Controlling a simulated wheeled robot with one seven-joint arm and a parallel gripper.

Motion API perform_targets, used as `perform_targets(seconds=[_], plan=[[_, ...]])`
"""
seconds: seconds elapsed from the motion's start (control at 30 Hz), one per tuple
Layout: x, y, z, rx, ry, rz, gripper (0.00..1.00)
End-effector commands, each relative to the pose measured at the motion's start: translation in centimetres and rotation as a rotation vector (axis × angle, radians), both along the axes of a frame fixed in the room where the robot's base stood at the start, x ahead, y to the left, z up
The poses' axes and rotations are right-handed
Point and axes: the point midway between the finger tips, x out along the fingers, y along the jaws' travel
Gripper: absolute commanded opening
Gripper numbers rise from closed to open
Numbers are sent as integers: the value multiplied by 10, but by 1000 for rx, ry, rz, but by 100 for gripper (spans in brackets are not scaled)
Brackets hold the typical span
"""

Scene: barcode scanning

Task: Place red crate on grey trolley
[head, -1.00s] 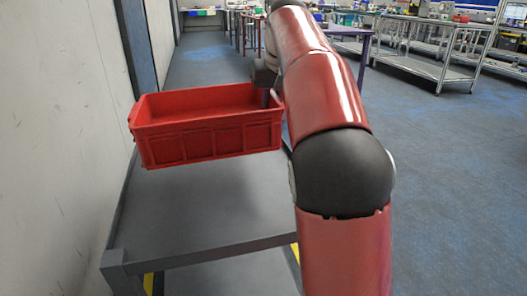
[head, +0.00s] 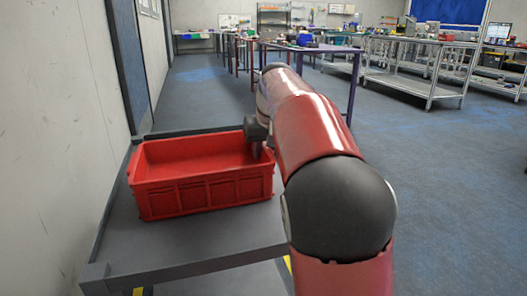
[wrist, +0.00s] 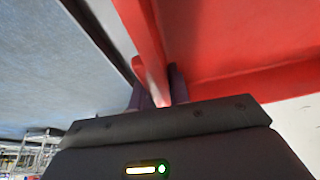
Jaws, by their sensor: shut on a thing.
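The red crate (head: 204,194) is over the grey trolley (head: 185,245) in the head view, empty inside as far as I see. It looks level and at or very close to the trolley top; I cannot tell for certain whether its base touches. My gripper (head: 256,147) is at the crate's right wall, partly hidden by my arm. In the wrist view the crate (wrist: 245,45) fills the upper right, and my gripper (wrist: 156,88) is shut on its wall, one finger on each side.
A pale wall (head: 50,130) stands close along the trolley's left side. Purple-legged tables (head: 318,48) and metal benches (head: 420,65) stand further back. The blue-grey floor (head: 450,200) to the right is clear.

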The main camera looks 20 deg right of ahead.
Motion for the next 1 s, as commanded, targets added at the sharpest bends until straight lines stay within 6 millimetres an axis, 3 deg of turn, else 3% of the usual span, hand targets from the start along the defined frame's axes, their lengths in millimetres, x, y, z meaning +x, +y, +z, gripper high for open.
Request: perform_targets(seconds=[0.07, 0.1, 0.23, 0.63, 1.0], plan=[[0, 0, 0, 1, -2, -1, 0], [0, 0, -1, 0, 0, 0, 23], [0, 0, -1, 0, 0, 0, 40], [-3, 0, 10, 1, -2, 0, 40], [-31, -3, 80, 1, -4, -1, 40]])
